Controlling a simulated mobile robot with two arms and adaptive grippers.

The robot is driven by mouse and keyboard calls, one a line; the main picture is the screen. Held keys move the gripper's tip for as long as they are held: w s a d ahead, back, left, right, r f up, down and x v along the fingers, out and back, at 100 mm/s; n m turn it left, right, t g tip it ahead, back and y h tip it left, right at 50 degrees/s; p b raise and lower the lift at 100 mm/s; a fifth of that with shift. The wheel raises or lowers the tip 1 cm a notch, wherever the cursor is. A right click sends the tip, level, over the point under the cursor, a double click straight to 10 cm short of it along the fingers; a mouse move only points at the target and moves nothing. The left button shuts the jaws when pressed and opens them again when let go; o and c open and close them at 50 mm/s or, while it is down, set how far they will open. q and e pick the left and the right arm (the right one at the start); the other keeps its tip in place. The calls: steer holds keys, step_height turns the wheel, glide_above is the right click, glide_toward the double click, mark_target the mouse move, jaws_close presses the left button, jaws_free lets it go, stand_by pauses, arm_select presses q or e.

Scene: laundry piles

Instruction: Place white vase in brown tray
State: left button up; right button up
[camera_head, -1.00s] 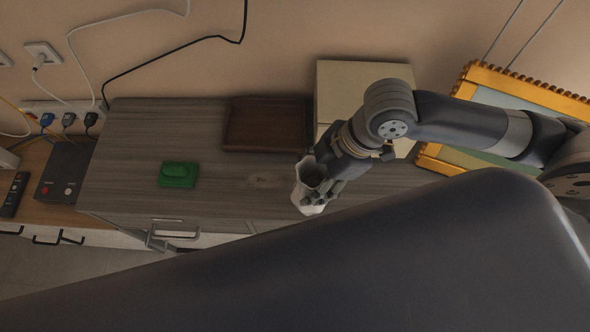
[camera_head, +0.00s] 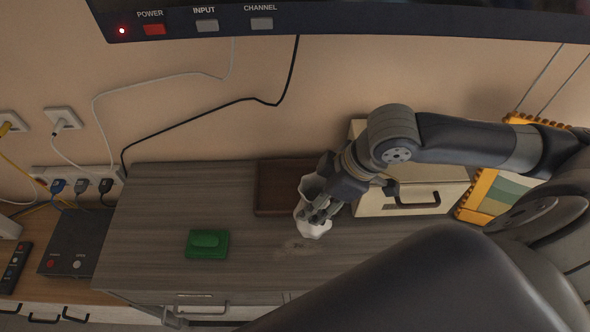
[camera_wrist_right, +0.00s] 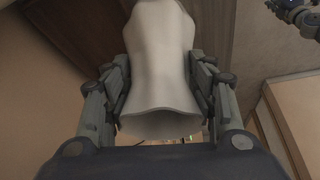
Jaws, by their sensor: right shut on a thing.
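The white vase (camera_head: 312,228) is held by my right gripper (camera_head: 322,212), over the grey wooden cabinet top beside the right end of the brown tray. In the right wrist view the vase (camera_wrist_right: 160,70) sits between both fingers of my right gripper (camera_wrist_right: 163,95), with its open rim toward the camera. The brown tray (camera_head: 277,187) lies at the back of the cabinet top against the wall. Its right end is partly hidden by my right gripper and the vase. I cannot tell how high the vase is above the surface.
A green object (camera_head: 207,244) lies on the cabinet top (camera_head: 160,215) left of the vase. A cream drawer box (camera_head: 440,190) stands right of the tray, behind my right arm. A dark screen edge (camera_head: 350,22) overhangs at the top. A black cable (camera_head: 215,112) hangs along the wall.

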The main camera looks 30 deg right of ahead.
steer(key=w, duration=0.1)
steer(key=w+p, duration=0.1)
steer(key=w, duration=0.1)
steer(key=shift+w+d+r, duration=0.1)
steer(key=shift+w+d, duration=0.1)
steer(key=shift+w, duration=0.05)
arm_select(q)
steer(key=r+p, duration=0.1)
steer(key=p, duration=0.1)
steer(key=r+p, duration=0.1)
steer(key=shift+w+a+r, duration=0.25)
steer(key=shift+a+r, duration=0.1)
arm_select(e)
steer(key=w+d+f, duration=0.2)
steer(key=w+f, duration=0.3)
steer(key=w, duration=0.5)
steer(key=shift+d, duration=0.3)
arm_select(q)
steer(key=shift+a, duration=0.1)
arm_select(e)
steer(key=o, duration=1.3)
steer(key=shift+f, duration=0.1)
arm_select(q)
steer(key=shift+s+a, duration=0.1)
steer(key=shift+a, duration=0.05)
